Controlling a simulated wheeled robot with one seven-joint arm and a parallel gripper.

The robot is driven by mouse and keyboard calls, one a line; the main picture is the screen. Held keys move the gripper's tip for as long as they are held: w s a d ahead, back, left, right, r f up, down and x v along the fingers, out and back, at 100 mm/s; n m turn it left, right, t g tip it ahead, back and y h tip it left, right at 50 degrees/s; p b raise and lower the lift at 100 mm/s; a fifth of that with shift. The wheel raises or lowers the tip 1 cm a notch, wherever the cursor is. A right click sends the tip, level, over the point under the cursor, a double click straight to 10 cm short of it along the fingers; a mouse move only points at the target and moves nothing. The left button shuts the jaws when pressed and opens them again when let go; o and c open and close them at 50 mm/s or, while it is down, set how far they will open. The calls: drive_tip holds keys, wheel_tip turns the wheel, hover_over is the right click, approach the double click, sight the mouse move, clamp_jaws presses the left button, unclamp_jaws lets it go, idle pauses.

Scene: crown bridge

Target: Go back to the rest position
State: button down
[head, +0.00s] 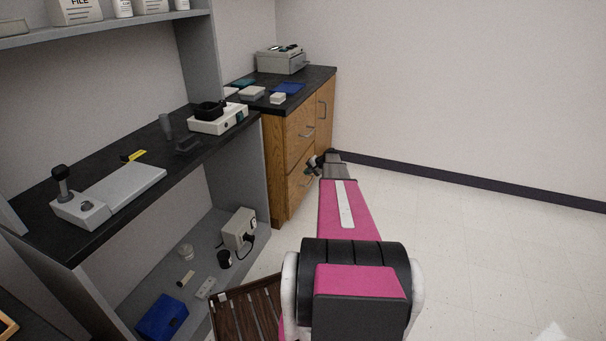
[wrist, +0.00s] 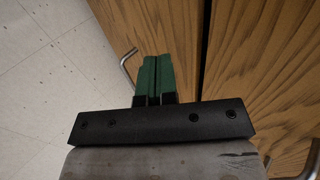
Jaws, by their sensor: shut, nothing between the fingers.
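My gripper (wrist: 152,78) shows in the wrist view with its two green fingers side by side, shut and empty. It is in front of the wooden cabinet doors (wrist: 180,30), with a metal handle (wrist: 128,66) close to the left of the fingers. Whether the fingers touch the cabinet cannot be told. In the head view my pink arm stretches forward from the bottom toward the wooden cabinet (head: 290,150).
A grey shelf unit with a dark worktop (head: 95,225) stands on the left, holding a white device (head: 110,195) and a white instrument (head: 217,119). Its lower shelf holds a blue box (head: 162,317) and a beige box (head: 239,228). The tiled floor (head: 500,250) on the right is clear up to the wall.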

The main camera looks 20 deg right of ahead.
drive_tip(key=v, duration=0.8)
drive_tip(key=s+a+r+n+g+h, duration=0.1)
drive_tip(key=s+a, duration=0.4)
drive_tip(key=a, duration=0.4)
drive_tip(key=s+a+r+n+g, duration=0.1)
drive_tip(key=s+a+n+g, duration=0.1)
drive_tip(key=s+a, duration=0.45)
drive_tip(key=s+a+r+n+g+h, duration=0.1)
drive_tip(key=s+a, duration=0.3)
drive_tip(key=a, duration=0.7)
drive_tip(key=s+a+r+n+g+h, duration=0.1)
drive_tip(key=s+a+r+n+h, duration=0.1)
drive_tip(key=s+a, duration=0.5)
drive_tip(key=s+a+r+n+g+h, duration=0.1)
drive_tip(key=s+a, duration=0.5)
drive_tip(key=s, duration=0.8)
wheel_tip(320, 180, up, 2)
drive_tip(key=shift+a+r+n+g+h, duration=0.1)
drive_tip(key=shift+a+n+g+h, duration=0.25)
drive_tip(key=shift+n+h, duration=0.55)
drive_tip(key=c, duration=1.8)
unclamp_jaws()
drive_tip(key=shift+w, duration=0.1)
